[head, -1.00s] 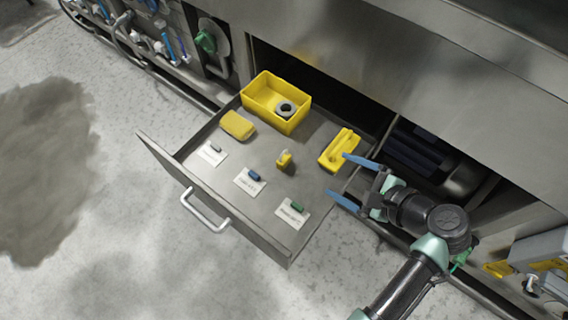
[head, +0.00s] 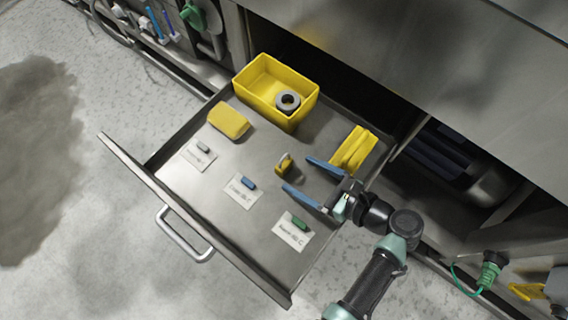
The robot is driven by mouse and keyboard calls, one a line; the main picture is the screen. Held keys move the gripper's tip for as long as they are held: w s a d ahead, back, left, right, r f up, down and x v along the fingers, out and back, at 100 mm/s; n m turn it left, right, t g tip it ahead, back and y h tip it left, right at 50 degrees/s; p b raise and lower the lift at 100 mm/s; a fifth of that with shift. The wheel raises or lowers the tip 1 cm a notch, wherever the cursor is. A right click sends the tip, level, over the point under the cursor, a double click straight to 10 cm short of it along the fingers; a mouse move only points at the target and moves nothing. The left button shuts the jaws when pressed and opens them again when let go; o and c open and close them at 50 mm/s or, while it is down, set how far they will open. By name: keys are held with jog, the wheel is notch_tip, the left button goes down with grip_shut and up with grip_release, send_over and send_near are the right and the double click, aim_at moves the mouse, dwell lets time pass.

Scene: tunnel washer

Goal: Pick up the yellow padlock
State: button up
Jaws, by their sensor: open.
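The small yellow padlock (head: 284,165) stands on the floor of the open metal drawer (head: 215,176), near its middle. A dark grey part shows at its side. My gripper (head: 294,174) is open, with two blue fingers pointing left toward the padlock. The finger tips are close to its right side, one a little above it and one a little below it in the picture. I cannot tell whether they touch it or how high they are above the drawer floor.
In the drawer are a yellow bin (head: 277,85) holding a grey ring (head: 288,101), a yellow block (head: 229,121) and a slotted yellow piece (head: 353,149) just beyond my upper finger. Labelled cards carry small pieces: grey-green (head: 203,147), blue (head: 248,183) and green (head: 299,223). The drawer walls surround them.

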aim_at(288, 168)
jog(key=b+x, duration=0.2)
jog(key=x, duration=0.2)
jog(key=shift+a+f, duration=0.2)
jog(key=shift+w+a, duration=0.3)
jog(key=shift+a, duration=0.05)
grip_shut()
